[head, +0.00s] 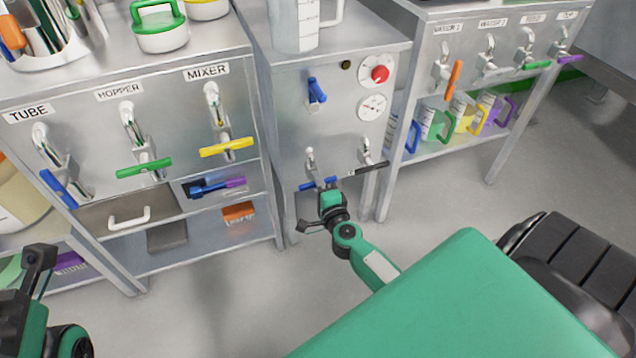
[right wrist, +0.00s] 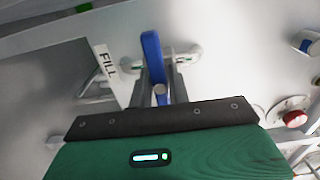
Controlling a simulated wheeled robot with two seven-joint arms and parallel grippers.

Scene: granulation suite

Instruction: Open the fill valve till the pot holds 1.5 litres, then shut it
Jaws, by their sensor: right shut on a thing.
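The fill valve has a blue bar handle (head: 309,186), low on the front of the middle steel cabinet.
Beside the fill valve is a black-handled valve (head: 367,168). Above are a blue lever (head: 316,90), a red knob (head: 379,73) and a dial (head: 372,107). TUBE, HOPPER and MIXER valves fill the left cabinet (head: 85,98). More valves and coloured jugs are at right. The floor is clear.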

